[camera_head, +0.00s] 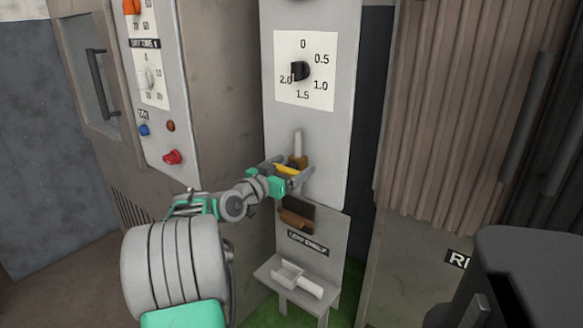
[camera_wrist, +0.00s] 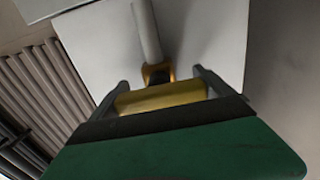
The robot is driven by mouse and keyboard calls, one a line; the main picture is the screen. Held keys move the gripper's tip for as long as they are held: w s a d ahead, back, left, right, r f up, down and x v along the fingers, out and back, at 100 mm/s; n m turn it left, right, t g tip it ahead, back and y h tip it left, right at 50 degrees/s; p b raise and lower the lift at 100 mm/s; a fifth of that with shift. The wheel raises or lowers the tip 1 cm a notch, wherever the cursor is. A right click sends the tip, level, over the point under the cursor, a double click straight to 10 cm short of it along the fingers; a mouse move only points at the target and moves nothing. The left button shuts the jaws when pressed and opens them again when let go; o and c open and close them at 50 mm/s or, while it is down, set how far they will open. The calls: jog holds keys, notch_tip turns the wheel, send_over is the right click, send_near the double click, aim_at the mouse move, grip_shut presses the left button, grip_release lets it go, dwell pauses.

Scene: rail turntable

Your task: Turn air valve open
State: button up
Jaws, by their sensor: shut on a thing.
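The air valve shows as a brass fitting (camera_head: 298,161) under a pale vertical pipe (camera_head: 298,143) on the grey panel, with a yellow lever (camera_head: 286,170). My gripper (camera_head: 296,176) is at the lever, with my arm reaching in from the lower left. In the wrist view the yellow lever (camera_wrist: 162,97) lies crosswise between the two fingers of my gripper (camera_wrist: 163,85), which are shut on it. The brass fitting (camera_wrist: 158,73) and pipe (camera_wrist: 147,32) stand just beyond. The join between lever and fitting looks dark and is partly hidden.
A black dial (camera_head: 299,71) marked 0 to 2.0 sits above. Below is a brown-edged opening (camera_head: 298,214) and a small shelf (camera_head: 268,273) holding a white piece (camera_head: 300,281). A control cabinet (camera_head: 215,110) stands left; brown ribbed covering (camera_head: 450,110) hangs right.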

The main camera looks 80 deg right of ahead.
jog(key=c, duration=0.4)
jog(key=shift+n, duration=0.3)
jog(key=n+p, duration=0.3)
jog(key=n, duration=0.1)
jog(key=shift+r+p, duration=0.15)
jog(key=shift+p, duration=0.2)
jog(key=n+p, duration=0.3)
jog(key=n, duration=0.2)
jog(key=shift+p, duration=0.35)
jog(key=n+p, duration=0.4)
jog(key=n, duration=0.1)
jog(key=shift+p, duration=0.35)
jog(key=shift+f+n+p, duration=0.15)
jog(key=shift+n+p, duration=0.45)
jog(key=shift+n, duration=0.2)
jog(key=shift+f+n+p, duration=0.15)
jog(key=shift+n+p, duration=0.4)
jog(key=shift+n, duration=0.25)
